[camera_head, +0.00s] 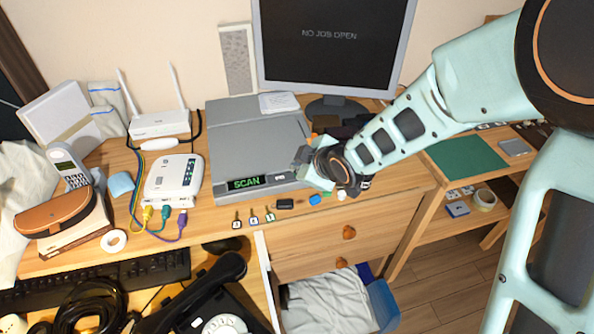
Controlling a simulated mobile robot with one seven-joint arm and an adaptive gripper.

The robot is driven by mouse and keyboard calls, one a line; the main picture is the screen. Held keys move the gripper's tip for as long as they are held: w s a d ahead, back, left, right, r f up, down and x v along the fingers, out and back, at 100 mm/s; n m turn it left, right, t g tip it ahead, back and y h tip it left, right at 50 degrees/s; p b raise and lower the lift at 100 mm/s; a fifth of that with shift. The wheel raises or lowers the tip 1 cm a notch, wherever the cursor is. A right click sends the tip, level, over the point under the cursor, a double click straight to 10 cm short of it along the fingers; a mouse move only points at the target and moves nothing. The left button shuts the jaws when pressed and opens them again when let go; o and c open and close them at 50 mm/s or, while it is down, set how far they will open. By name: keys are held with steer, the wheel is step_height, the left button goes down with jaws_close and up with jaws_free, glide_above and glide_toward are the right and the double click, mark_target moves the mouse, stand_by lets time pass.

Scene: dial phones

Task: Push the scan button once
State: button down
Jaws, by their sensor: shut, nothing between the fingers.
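The grey flatbed scanner (237,137) sits on the wooden desk below the monitor. A small display (245,183) on its front edge reads SCAN in green letters. A small control, perhaps the scan button (280,178), shows to the right of the display, but it is too small to make out clearly. My gripper (301,163) is shut and empty at the scanner's front right corner, right of the display. It covers part of that corner. I cannot tell whether its fingertips touch the scanner.
The monitor (331,40) behind reads NO JOB OPEN. A white router (160,123) and a white box with cables (173,179) stand left of the scanner. Keys and small items (285,204) line the desk's front edge. An open drawer (325,300) is below.

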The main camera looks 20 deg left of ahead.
steer(key=shift+r, duration=0.45)
steer(key=shift+r, duration=0.1)
step_height(320, 180, up, 5)
steer(key=p, duration=0.4)
steer(key=shift+p, duration=0.4)
steer(key=shift+f, duration=0.2)
